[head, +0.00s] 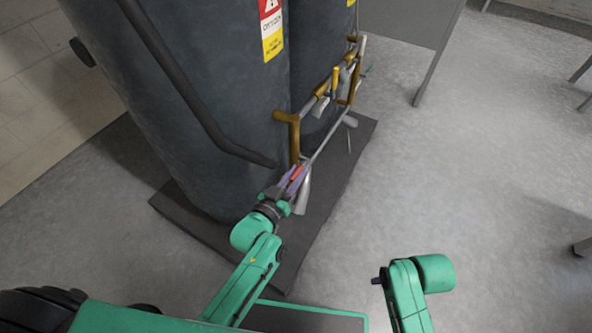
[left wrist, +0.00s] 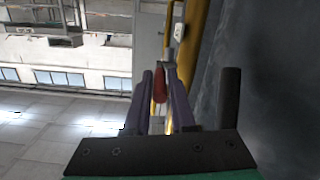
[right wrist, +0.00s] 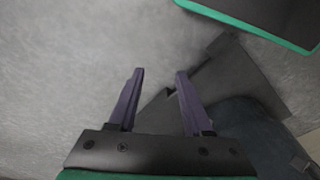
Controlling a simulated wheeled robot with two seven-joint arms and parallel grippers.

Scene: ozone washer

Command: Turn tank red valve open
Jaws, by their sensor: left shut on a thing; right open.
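The tank (head: 200,100) is a tall dark grey cylinder, with a second one close behind it. Brass-coloured pipes and valves run along its right side. The red valve handle (head: 297,172) is low on this pipework, at the near end. My left gripper (head: 292,182) is at the handle. In the left wrist view the red handle (left wrist: 159,86) lies between the two purple fingers, which are shut on it. Part of the handle is hidden by the fingers. My right gripper (right wrist: 158,78) is open and empty, pointing at the floor and the dark mat.
The tanks stand on a dark base mat (head: 335,185). A brass pipe (head: 294,140) rises beside the handle, and a dark hose (head: 190,85) slopes down the tank. A grey table (head: 405,20) stands at the back. The floor (head: 480,160) on the right is mostly clear.

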